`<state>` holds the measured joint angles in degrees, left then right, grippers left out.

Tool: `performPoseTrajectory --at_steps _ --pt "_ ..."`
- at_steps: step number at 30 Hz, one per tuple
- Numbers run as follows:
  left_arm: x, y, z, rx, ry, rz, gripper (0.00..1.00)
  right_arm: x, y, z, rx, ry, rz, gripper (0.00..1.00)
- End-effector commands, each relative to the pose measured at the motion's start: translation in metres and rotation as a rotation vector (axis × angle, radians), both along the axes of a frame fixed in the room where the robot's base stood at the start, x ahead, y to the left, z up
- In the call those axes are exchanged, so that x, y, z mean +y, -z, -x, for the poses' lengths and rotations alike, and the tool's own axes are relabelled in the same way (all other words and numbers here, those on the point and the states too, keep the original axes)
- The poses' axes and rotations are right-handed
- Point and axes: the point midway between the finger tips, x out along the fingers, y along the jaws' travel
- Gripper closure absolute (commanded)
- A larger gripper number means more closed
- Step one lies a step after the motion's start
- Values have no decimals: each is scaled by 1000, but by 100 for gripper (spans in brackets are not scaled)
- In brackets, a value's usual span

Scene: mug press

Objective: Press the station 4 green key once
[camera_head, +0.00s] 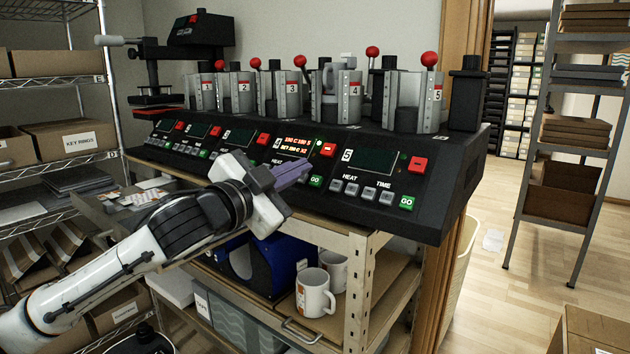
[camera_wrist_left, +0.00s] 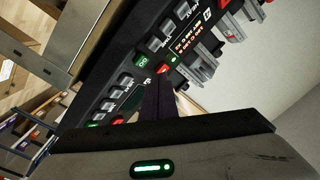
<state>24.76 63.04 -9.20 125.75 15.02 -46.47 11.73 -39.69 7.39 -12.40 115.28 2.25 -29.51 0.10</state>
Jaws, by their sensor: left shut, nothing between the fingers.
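The station 4 green key (camera_head: 316,181), marked GO, is at the lower right of station 4's lit display (camera_head: 294,146) on the black sloping panel. It also shows in the left wrist view (camera_wrist_left: 141,60), beside the red key (camera_wrist_left: 163,69). My left gripper (camera_head: 308,168) is shut and empty, its purplish fingers over the panel just left of and above the green key. In the left wrist view the dark fingers (camera_wrist_left: 158,85) end close to the red and green keys. I cannot tell whether they touch the panel. The fingers and hand hide part of station 4's small grey keys. My right gripper is not in view.
Station 5's green key (camera_head: 407,202) and red key (camera_head: 417,164) lie to the right. Numbered mug presses with red-knobbed levers stand behind the panel. Mugs (camera_head: 315,293) stand on the shelf below. Open floor is at the right.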

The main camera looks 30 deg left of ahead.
Motion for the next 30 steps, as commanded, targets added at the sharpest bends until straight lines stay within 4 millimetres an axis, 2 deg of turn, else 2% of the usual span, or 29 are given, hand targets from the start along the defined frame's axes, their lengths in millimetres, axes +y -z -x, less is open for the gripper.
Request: performPoseTrajectory --at_steps 8,30 --pt "-2 11 -12 -1 0 -1 100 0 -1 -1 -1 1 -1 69" --pt "-2 12 -13 -1 1 -1 100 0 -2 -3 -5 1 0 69"
